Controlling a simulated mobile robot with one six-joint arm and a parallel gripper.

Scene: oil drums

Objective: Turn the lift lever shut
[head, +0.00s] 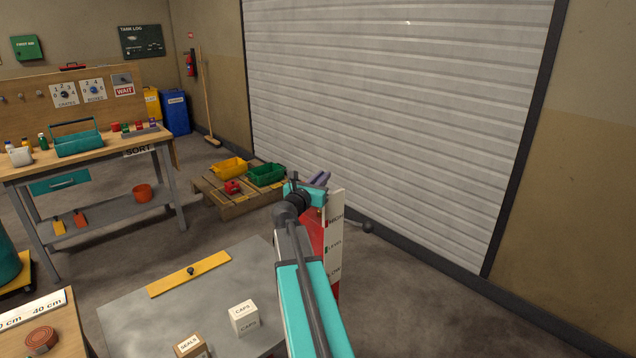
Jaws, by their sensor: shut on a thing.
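My gripper (319,180) is at the top of a red post (313,235) with a white board (335,240) marked with level labels. Its dark grey-purple fingers point away from me and look closed. What lies between the fingers is mostly hidden by my wrist and the teal gripper body, so the lift lever's grip and angle cannot be made out clearly. A grey rod with a round knob (367,227) sticks out to the right of the board, lower than the gripper and apart from it in the picture.
A grey table (220,290) with a yellow bar (190,274) and a white caps box (244,317) stands front left. A pallet (215,195) with yellow and green bins lies behind. A workbench (90,162) is at left. A shutter (400,110) closes the back; floor on the right is clear.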

